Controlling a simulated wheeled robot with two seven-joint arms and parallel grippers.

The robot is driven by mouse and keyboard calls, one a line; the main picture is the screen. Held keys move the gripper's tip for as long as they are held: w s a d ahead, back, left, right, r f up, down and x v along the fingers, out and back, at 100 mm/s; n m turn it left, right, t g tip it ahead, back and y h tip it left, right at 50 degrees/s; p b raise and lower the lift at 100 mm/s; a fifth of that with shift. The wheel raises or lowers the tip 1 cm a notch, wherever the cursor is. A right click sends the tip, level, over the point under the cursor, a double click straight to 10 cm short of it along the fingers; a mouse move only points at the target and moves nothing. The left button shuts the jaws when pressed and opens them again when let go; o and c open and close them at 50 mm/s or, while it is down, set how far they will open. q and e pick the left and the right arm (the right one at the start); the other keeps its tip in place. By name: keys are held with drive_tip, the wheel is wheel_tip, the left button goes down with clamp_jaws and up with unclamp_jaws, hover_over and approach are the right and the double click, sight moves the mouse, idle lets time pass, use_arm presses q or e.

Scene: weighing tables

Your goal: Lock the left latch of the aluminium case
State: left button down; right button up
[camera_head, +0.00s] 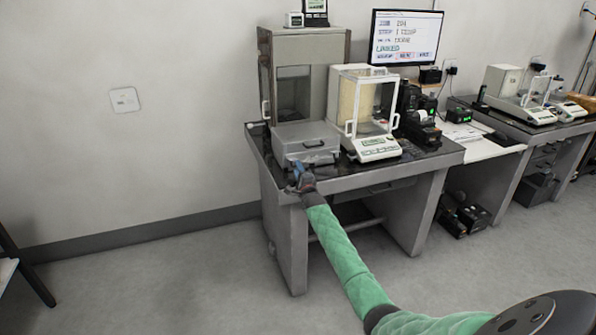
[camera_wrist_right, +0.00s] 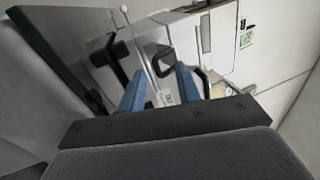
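The aluminium case (camera_head: 305,138) is a closed grey box at the left front of the weighing table, with a dark handle (camera_head: 313,144) on its front face. My right gripper (camera_head: 298,167) is low in front of the case, near the table's front edge. In the right wrist view its two blue fingers (camera_wrist_right: 160,85) stand apart, with a gap between them. A pale rod and a small light tag (camera_wrist_right: 166,95) show behind that gap; I cannot tell whether the fingers touch them. The left latch cannot be made out clearly. My left gripper is not in view.
A glass-sided balance (camera_head: 370,105) stands right of the case. A tall grey cabinet (camera_head: 305,60) stands behind it. A monitor (camera_head: 406,38) is at the back. A second table (camera_head: 560,127) with another balance stands further right. The floor (camera_head: 170,270) at left is clear.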

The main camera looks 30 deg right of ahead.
drive_tip(key=shift+c, duration=0.2)
drive_tip(key=shift+s, duration=0.1)
clamp_jaws()
drive_tip(key=shift+r, duration=0.1)
